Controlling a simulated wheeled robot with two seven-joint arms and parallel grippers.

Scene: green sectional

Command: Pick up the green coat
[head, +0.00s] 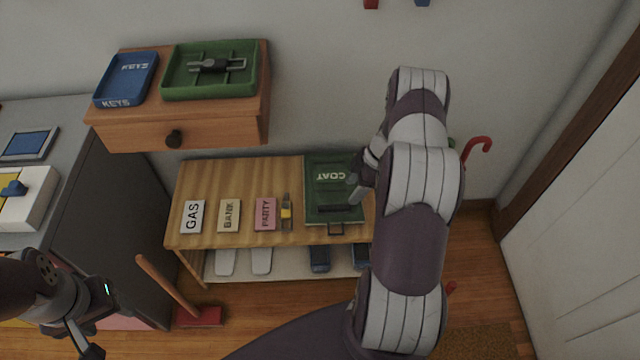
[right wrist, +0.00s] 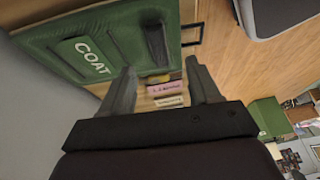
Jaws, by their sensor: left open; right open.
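The green coat (head: 331,188) is a flat dark green panel with the white word COAT, lying on the right end of a low wooden bench (head: 240,170). It also shows in the right wrist view (right wrist: 115,38), at the upper left. My right gripper (head: 358,188) is over the coat's right side in the head view, partly hidden by my arm. In the right wrist view its fingers (right wrist: 165,85) are apart with nothing between them; I cannot tell if they touch the coat. My left gripper (head: 92,322) is open at the lower left, away from the coat.
Cards marked GAS (head: 192,217), BANK (head: 229,215) and PARTY (head: 265,214) lie on the bench. A wall drawer (head: 190,132) holds a blue tray (head: 126,80) and a green tray (head: 251,70). A red-based brush (head: 198,316) is on the floor. A red hooked handle (head: 480,144) stands right.

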